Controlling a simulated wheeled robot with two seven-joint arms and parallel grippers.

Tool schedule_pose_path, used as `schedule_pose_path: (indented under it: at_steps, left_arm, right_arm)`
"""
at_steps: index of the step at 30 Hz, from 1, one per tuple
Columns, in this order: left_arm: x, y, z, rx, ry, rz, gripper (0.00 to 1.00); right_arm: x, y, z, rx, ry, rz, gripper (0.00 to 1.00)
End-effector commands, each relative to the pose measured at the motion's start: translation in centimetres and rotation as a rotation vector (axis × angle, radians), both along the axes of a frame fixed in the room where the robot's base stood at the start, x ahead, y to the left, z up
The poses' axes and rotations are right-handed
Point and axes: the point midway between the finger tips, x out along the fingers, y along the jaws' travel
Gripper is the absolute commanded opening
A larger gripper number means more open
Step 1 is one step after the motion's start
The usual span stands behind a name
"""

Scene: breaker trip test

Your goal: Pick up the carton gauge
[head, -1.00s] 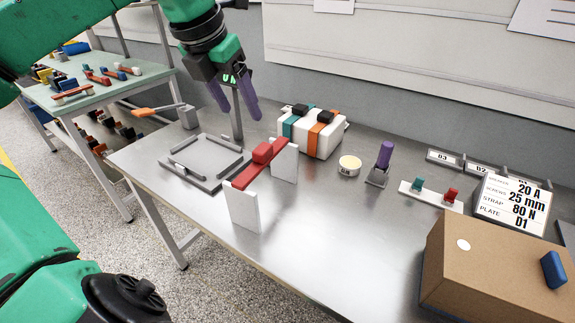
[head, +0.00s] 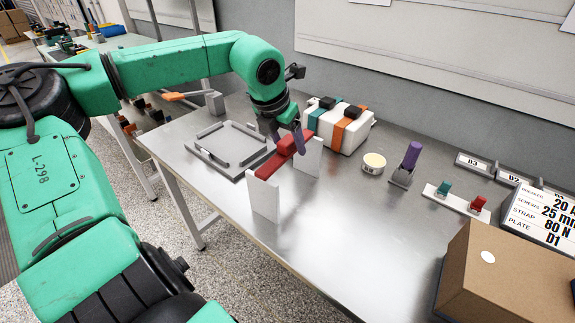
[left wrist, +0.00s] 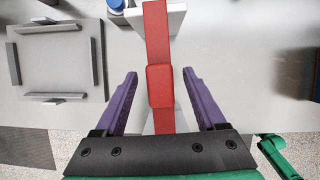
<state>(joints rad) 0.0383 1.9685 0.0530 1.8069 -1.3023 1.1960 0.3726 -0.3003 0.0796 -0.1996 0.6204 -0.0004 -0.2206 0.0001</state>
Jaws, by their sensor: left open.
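The carton gauge appears to be the red bar (head: 270,167) that bridges two upright white plates, with a raised red block at its middle. It stands on the steel bench. The bar and block (left wrist: 160,85) also show in the left wrist view. My left gripper (head: 289,138) is over the gauge, its purple fingers partly hiding the block in the head view. In the left wrist view the open left gripper (left wrist: 160,75) has one finger on each side of the red block, with gaps on both sides. My right gripper is not in view.
A grey tray fixture (head: 229,145) lies left of the gauge. A white strapped unit (head: 345,127) stands behind it, with a round cream disc (head: 374,162) to the right. A brown carton (head: 510,275) fills the right front. Bare bench lies between gauge and carton.

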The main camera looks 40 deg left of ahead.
Motion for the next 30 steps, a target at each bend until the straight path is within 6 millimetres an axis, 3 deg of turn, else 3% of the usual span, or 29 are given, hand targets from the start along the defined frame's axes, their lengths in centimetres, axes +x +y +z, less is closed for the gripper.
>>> schedule_pose_path:
  at_steps: [2,3,8,9,30]
  left_arm:
    - [-0.01,0.01,0.02,0.000,0.000,0.000,0.72]
    - [-0.01,0.01,0.02,0.000,0.000,0.000,0.65]
    - [-0.02,0.01,0.05,0.000,0.000,0.000,0.04]
    - [-0.02,0.01,0.05,0.001,0.000,0.000,0.00]
    - [-0.03,0.02,0.07,0.001,0.000,0.000,0.00]
  right_arm:
    - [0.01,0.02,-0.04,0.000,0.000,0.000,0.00]
    - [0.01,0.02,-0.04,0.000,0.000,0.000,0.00]
    - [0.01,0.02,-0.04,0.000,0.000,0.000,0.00]
    - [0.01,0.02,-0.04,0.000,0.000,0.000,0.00]
    - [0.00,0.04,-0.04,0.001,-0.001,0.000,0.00]
